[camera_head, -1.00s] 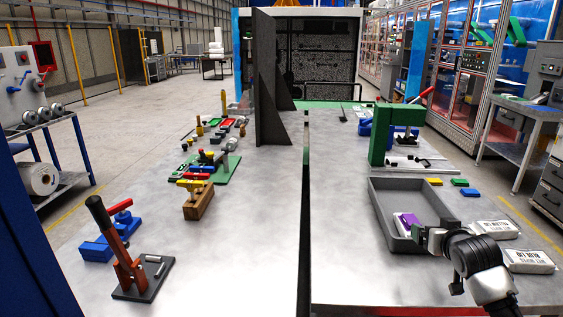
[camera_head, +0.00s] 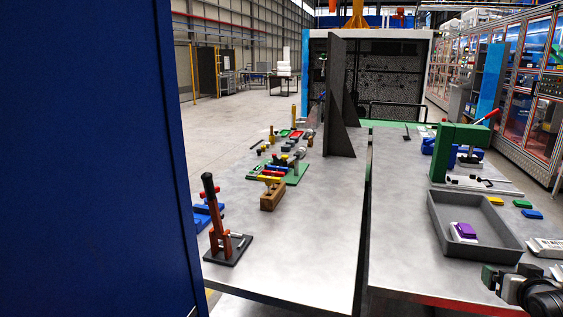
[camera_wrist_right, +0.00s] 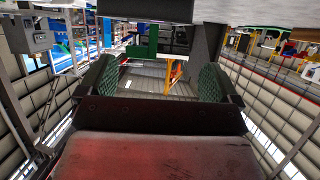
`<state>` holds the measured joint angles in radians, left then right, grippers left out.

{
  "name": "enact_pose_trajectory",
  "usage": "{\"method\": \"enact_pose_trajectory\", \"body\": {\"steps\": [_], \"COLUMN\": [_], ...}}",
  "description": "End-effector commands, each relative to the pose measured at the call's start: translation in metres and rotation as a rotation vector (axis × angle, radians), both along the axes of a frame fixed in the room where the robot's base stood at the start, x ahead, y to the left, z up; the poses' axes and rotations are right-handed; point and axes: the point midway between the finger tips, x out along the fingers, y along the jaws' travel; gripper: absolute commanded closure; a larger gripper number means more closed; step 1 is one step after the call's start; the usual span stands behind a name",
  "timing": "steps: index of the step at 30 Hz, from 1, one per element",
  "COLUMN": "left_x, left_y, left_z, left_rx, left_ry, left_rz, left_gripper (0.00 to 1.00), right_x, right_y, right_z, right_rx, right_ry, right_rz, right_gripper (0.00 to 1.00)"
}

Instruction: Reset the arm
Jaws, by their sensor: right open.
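My right gripper (camera_head: 494,279) is at the lower right of the head view, just outside the near right corner of the grey tray (camera_head: 437,226). In the right wrist view its two dark green fingers (camera_wrist_right: 158,84) stand wide apart with nothing between them. A purple block (camera_head: 466,230) rests on a white piece inside the tray, clear of the gripper. Only the hand end of my right arm shows, at the picture edge. My left gripper is in neither view.
A large blue panel (camera_head: 95,160) fills the left of the head view. A red lever tool (camera_head: 219,238) stands on the left metal table (camera_head: 310,235). A white packet (camera_head: 546,247) lies near my right gripper. A green press (camera_head: 455,150) stands behind the tray.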

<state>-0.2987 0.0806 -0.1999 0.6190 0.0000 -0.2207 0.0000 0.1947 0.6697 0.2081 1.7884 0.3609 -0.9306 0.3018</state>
Motion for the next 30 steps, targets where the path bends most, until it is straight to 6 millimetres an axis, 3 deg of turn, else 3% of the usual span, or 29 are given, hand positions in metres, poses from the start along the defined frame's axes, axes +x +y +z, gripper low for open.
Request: {"method": "enact_pose_trajectory", "body": {"steps": [11,17,20,24,30], "left_x": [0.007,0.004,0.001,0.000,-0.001], "left_y": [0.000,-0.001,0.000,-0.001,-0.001], "left_z": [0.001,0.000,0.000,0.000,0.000], "left_rx": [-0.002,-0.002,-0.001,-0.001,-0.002], "left_ry": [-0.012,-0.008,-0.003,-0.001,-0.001], "left_rz": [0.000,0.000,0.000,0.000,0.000], "left_gripper": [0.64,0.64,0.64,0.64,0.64], "right_x": [-0.024,-0.055,-0.080,-0.135,-0.203], "right_y": [0.050,0.094,0.124,0.176,0.229], "right_z": [-0.057,-0.102,-0.128,-0.165,-0.187], "right_rx": [-0.020,-0.031,-0.037,-0.036,-0.024], "right_ry": [0.145,0.271,0.354,0.500,0.655], "right_rz": [0.069,0.130,0.173,0.248,0.328], "right_gripper": [0.07,0.07,0.07,0.07,0.07]}}
